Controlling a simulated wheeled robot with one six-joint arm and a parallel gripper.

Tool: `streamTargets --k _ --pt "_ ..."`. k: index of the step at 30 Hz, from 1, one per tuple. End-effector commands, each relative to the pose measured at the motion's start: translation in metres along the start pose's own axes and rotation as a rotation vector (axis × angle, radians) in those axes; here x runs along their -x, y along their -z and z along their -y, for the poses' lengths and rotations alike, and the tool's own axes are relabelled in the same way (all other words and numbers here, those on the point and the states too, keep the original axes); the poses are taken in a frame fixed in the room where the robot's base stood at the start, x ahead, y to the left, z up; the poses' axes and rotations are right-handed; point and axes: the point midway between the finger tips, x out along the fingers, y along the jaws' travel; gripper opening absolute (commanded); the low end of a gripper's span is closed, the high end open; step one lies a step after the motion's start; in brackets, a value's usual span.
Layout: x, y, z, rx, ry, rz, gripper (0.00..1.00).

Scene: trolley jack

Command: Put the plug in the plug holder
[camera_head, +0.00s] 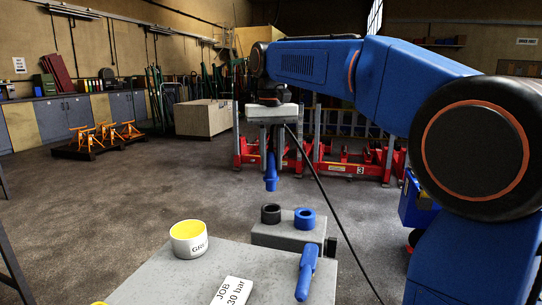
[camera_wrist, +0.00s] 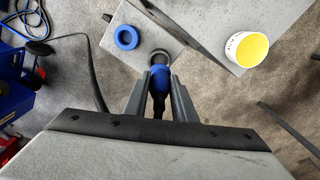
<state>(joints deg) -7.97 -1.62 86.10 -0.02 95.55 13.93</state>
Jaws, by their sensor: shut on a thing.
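My gripper (camera_head: 270,147) is shut on a blue plug (camera_head: 271,173), which hangs upright below the fingers. In the wrist view the plug (camera_wrist: 160,79) sits between the two grey fingers (camera_wrist: 160,84). A grey block (camera_head: 283,236), seemingly the plug holder, stands below at the bench's far edge. It carries a black ring (camera_head: 270,213) and a blue ring (camera_head: 304,218). The plug is above the block and apart from it, roughly over the black ring in the head view. In the wrist view the black ring (camera_wrist: 160,54) is partly hidden behind the plug; the blue ring (camera_wrist: 126,37) is clear.
A yellow-topped white tub (camera_head: 188,239) and a job card (camera_head: 232,291) are on the grey bench (camera_head: 150,280). A black hose (camera_head: 335,217) hangs on the right. Red jacks (camera_head: 345,164) stand behind.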

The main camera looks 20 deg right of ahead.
Motion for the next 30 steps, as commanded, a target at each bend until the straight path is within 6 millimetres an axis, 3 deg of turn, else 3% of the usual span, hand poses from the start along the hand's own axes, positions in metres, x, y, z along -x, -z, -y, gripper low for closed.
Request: streamTargets --k 15,30 --pt "-0.039 0.0 0.0 0.0 0.0 -0.001 0.0" --pt "-0.047 0.0 0.0 -0.001 0.001 -0.002 0.0"
